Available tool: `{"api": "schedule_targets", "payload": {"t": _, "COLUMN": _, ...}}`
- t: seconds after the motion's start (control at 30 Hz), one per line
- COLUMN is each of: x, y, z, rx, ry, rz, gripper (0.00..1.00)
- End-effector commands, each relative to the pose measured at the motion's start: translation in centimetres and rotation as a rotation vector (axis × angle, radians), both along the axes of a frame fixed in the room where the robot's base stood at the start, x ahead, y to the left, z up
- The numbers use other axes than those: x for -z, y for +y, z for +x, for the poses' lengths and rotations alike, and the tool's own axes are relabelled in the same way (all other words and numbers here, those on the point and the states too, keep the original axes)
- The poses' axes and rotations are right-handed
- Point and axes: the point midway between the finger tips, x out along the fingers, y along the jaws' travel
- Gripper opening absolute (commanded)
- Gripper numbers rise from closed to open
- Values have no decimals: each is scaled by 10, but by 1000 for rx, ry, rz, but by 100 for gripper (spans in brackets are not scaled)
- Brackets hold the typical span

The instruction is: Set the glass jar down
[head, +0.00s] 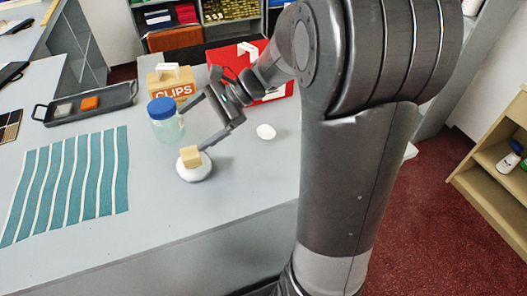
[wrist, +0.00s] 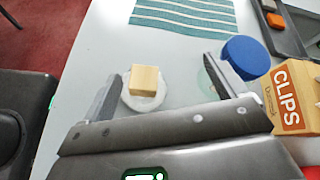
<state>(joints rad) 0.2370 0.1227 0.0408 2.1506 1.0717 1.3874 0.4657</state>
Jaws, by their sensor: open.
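The glass jar (head: 167,127), pale and see-through with a blue lid (head: 161,107), stands upright on the grey counter (head: 240,190). In the wrist view its blue lid (wrist: 246,57) is at the right, beyond my right finger, which partly covers the clear body. My gripper (head: 194,126) is open and empty, with the jar outside its jaws; I cannot tell whether a finger touches it. In the wrist view the open fingers (wrist: 162,68) stand either side of a wooden block (wrist: 144,80) on a round white dish (wrist: 146,102).
A dark tray (head: 115,103) holds an orange and a grey block. A teal striped cloth (head: 70,185) lies at the left. A red case (head: 270,90) and a small white round piece (head: 266,131) are right of the jar. The front counter is clear.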

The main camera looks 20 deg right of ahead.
Motion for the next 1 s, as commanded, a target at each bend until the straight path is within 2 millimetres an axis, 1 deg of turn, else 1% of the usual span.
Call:
{"api": "schedule_targets", "payload": {"t": 0.03, "x": -4, "y": 2, "z": -17, "rx": -46, "ry": -59, "rz": -72, "gripper": 90}}
{"api": "schedule_targets", "payload": {"t": 0.2, "x": -7, "y": -6, "z": -64, "rx": -199, "ry": -253, "rz": -312, "gripper": 90}}
{"api": "schedule_targets", "payload": {"t": 0.37, "x": -9, "y": -22, "z": -102, "rx": -348, "ry": -442, "rz": -536, "gripper": 90}}
{"api": "schedule_targets", "payload": {"t": 0.5, "x": -12, "y": -42, "z": -129, "rx": -478, "ry": -609, "rz": -727, "gripper": 90}}
{"api": "schedule_targets", "payload": {"t": 0.6, "x": -17, "y": -57, "z": -145, "rx": -573, "ry": -730, "rz": -864, "gripper": 90}}
{"api": "schedule_targets", "payload": {"t": 0.73, "x": -23, "y": -75, "z": -160, "rx": -685, "ry": -868, "rz": -1026, "gripper": 90}}
{"api": "schedule_targets", "payload": {"t": 0.9, "x": -32, "y": -92, "z": -172, "rx": -784, "ry": -987, "rz": -1170, "gripper": 90}}
{"api": "schedule_targets", "payload": {"t": 1.0, "x": -34, "y": -96, "z": -174, "rx": -811, "ry": -1019, "rz": -1211, "gripper": 90}}
